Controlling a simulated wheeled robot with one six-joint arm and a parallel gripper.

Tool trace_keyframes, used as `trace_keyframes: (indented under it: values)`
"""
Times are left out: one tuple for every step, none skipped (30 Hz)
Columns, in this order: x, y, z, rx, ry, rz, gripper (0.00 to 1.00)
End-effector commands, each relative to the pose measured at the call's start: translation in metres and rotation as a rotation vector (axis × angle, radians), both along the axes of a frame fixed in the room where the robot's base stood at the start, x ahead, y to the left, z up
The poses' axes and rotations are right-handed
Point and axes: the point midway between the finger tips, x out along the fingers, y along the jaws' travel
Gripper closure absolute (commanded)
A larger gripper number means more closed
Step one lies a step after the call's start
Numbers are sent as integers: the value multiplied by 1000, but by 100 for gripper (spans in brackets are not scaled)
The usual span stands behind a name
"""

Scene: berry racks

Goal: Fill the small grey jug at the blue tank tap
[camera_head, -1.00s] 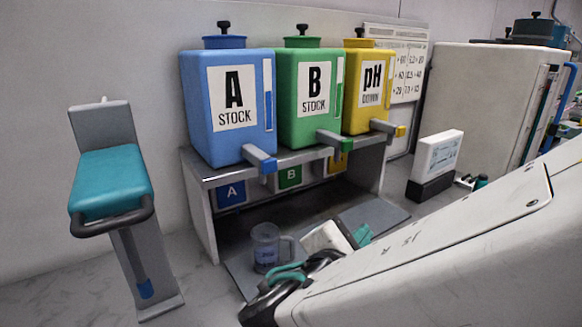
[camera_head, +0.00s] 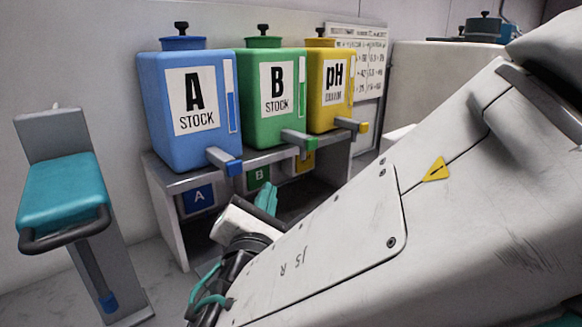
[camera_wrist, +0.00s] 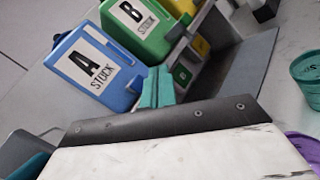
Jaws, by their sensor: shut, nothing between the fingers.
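The blue tank (camera_head: 152,100), marked A STOCK, stands at the left end of the rack. Its blue tap (camera_head: 232,168) sticks out from the lower front. My gripper (camera_head: 267,197) has teal fingers, shut and empty, in front of the rack, right of and below the blue tap in the head view. In the wrist view the gripper (camera_wrist: 157,88) overlaps the lower right of the blue tank (camera_wrist: 62,50); the distance between them is unclear. The small grey jug is not in sight now; my arm covers the floor where a clear grey jug showed earlier.
A green tank (camera_head: 247,100) and a yellow tank (camera_head: 318,110) stand right of the blue one on the grey rack (camera_head: 160,205). A teal-padded stand (camera_head: 62,190) is at the left. The wrist view shows a teal cup (camera_wrist: 307,72) and a purple item (camera_wrist: 305,148) at right.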

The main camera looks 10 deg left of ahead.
Motion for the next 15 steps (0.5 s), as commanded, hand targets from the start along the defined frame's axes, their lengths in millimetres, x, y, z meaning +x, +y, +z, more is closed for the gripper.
trace_keyframes:
  values:
    - [4,5,0,0,1,-1,100]
    - [7,7,-1,-1,1,-1,100]
    - [11,12,-1,-1,1,-1,100]
    - [14,15,-1,-1,1,-2,100]
    - [17,18,-1,-1,1,-2,100]
    - [20,23,-1,-1,2,-3,100]
    - [23,26,-1,-1,2,-3,100]
    - [26,29,-1,-1,0,-2,100]
    - [30,34,-1,-1,0,-2,100]
    - [32,37,-1,-2,1,-2,100]
    - [35,40,-1,-1,1,-2,100]
    - [38,43,-1,0,1,-2,100]
    - [40,46,-1,-1,1,-2,100]
    - [42,48,-1,-1,1,-2,100]
    - [44,51,-1,0,1,-2,100]
